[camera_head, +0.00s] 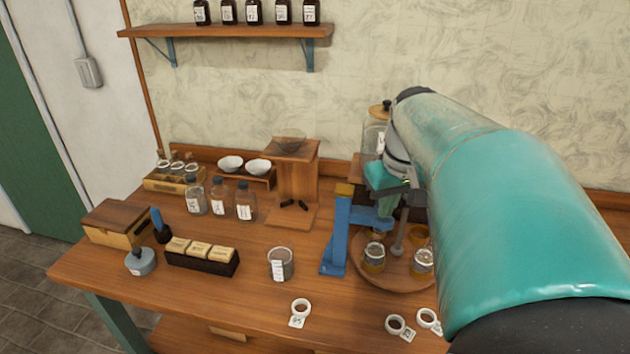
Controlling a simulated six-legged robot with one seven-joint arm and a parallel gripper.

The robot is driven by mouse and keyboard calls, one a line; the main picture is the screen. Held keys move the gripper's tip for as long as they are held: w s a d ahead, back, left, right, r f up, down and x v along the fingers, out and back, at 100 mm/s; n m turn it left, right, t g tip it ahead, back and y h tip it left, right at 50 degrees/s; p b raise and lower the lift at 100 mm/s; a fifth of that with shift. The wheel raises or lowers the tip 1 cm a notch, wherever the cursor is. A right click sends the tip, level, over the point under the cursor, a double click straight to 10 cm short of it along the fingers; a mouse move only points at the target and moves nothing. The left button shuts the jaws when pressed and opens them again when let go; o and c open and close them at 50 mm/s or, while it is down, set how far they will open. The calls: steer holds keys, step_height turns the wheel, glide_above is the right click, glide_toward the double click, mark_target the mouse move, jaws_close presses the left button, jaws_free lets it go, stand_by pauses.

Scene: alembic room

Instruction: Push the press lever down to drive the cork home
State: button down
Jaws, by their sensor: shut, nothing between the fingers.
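A blue arm of the press reaches right at mid-height. Its lever is hard to make out, partly covered by my arm. My teal arm comes in from the right, and my gripper (388,178) is at its far end, just above and right of the press. Its fingertips are small and partly hidden; it looks shut and empty. I cannot tell whether it touches the press. Corked jars (374,258) stand on a round wooden tray (390,284). The cork under the press is not clear.
White tape rings (300,308) lie along the front edge. Bottles (219,198), a wooden stand (297,178) and a dark block holder (202,261) fill the left. A glass jar (375,137) stands behind my gripper.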

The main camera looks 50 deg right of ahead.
steer(key=shift+f, duration=0.6)
steer(key=shift+a, duration=0.1)
